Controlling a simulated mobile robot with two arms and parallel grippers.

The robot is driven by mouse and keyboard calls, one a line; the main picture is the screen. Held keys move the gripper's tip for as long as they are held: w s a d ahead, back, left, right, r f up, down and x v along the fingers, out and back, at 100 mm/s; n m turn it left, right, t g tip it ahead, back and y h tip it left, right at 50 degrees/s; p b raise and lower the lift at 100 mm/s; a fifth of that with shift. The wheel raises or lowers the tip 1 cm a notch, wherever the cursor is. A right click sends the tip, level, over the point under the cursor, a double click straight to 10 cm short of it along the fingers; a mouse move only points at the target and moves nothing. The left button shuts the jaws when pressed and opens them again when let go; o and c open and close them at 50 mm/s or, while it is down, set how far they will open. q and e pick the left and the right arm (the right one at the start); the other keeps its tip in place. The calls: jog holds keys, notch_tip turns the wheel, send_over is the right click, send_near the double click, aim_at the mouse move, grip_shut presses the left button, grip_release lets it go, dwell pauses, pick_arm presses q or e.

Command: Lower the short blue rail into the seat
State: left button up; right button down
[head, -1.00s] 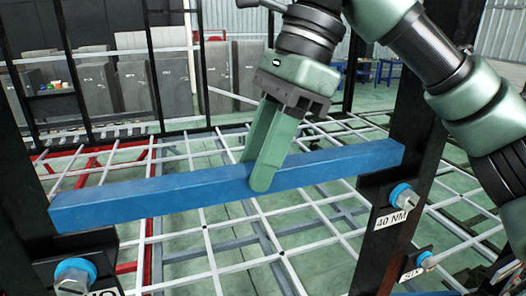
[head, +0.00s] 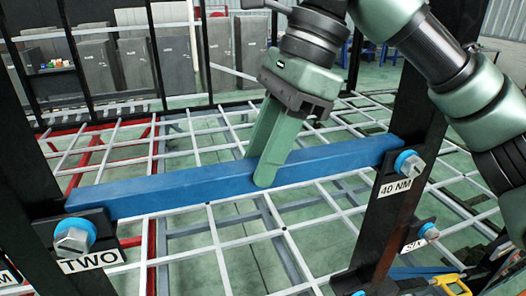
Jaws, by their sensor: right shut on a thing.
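The short blue rail (head: 170,190) lies across the head view, its left end lower in the picture than its right. My right gripper (head: 266,160) comes from above and is shut on the rail near its middle. The rail's left end is at the left black bracket (head: 103,236) with the blue-collared bolt, beside the TWO label. Its right end is close to the right black post, near the bolt (head: 407,163) above the 40 NM label. Whether the rail rests on the brackets cannot be told. My left gripper is not in view.
Black posts (head: 400,120) stand at left and right. A white grid (head: 220,245) lies behind and below the rail, with red and grey bars. Another bolt (head: 428,231) sits by the SIX label. A yellow tool (head: 450,284) shows at the bottom right. Grey panels stand at the back.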

jog(key=shift+f, duration=0.25)
dwell(0.3)
jog(key=c, duration=0.9)
grip_release()
jog(key=shift+c, duration=0.2)
jog(key=shift+f, duration=0.1)
